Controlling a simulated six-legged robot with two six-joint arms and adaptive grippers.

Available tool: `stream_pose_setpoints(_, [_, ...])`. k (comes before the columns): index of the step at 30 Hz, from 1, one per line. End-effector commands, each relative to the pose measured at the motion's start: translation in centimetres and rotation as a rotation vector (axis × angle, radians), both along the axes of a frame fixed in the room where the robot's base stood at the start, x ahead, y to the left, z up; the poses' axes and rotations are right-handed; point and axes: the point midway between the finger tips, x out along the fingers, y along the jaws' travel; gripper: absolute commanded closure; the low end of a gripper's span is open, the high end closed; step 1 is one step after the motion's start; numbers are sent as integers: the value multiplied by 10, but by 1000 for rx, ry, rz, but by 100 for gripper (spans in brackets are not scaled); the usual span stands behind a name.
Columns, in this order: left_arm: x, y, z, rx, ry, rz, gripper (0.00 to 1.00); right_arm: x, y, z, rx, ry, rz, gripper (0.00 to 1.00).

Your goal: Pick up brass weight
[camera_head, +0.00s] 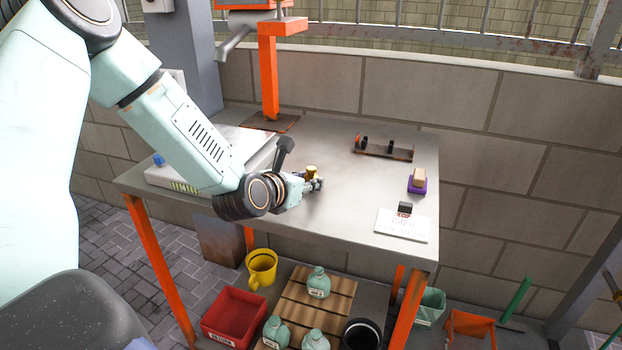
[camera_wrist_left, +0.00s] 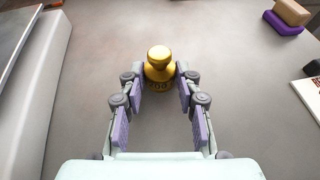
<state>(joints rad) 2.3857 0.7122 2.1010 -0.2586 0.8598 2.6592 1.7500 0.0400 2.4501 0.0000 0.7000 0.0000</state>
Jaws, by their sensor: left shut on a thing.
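The brass weight (camera_wrist_left: 158,68) is a small gold knobbed piece with marks on its body. It stands upright between the fingertips of my left gripper (camera_wrist_left: 158,82) in the left wrist view. The fingers are shut on it from both sides. In the head view the weight (camera_head: 312,171) shows as a small gold spot at the tip of my left gripper (camera_head: 313,183), low over the middle of the grey table (camera_head: 345,215). I cannot tell whether its base touches the table. My right gripper is not in view.
A scale (camera_head: 190,178) stands at the left of the table. A rack (camera_head: 384,148) is at the back right. A tan block on a purple base (camera_head: 417,181) and a white card (camera_head: 401,226) with a dark block lie at the right. The table's middle is clear.

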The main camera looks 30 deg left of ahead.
Motion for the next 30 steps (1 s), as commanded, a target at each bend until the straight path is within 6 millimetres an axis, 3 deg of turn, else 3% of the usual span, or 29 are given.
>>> stream_pose_setpoints(6, [0, 0, -1, -1, 2, 0, 100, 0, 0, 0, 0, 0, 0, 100])
stream_pose_setpoints(16, [0, 0, 3, -1, 1, 0, 100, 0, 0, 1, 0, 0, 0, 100])
stream_pose_setpoints(30, [1, 0, 86, -1, -4, 2, 100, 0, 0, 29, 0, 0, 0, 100])
